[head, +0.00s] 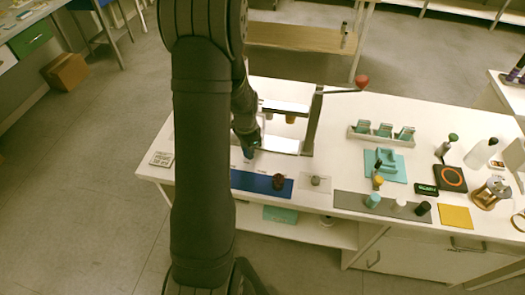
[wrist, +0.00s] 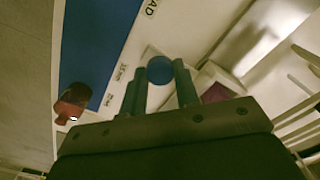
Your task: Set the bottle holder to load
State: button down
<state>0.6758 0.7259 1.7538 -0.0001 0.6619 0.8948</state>
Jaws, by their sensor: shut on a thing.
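My gripper (wrist: 159,72) has its two fingers on either side of a round blue knob-like piece (wrist: 160,69) and is shut on it. Whether this piece belongs to the bottle holder I cannot tell. In the head view my gripper (head: 249,151) is low at the left side of the lever press (head: 312,120), and the arm hides part of that area.
A blue mat (head: 245,181) with a dark brown bottle (head: 278,182) lies in front; the bottle also shows in the wrist view (wrist: 71,103). The press lever has a red ball (head: 361,81). A teal rack (head: 382,133), a grey strip (head: 350,203) and several small items stand to the right.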

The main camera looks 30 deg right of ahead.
jog(key=shift+w+a, duration=1.85)
jog(key=shift+w, duration=0.1)
jog(key=c, duration=1.1)
grip_release()
jog(key=shift+r, duration=0.1)
notch_tip(320, 180, up, 17)
jog(key=shift+r, duration=0.15)
notch_tip(320, 180, down, 18)
jog(key=shift+r, duration=0.25)
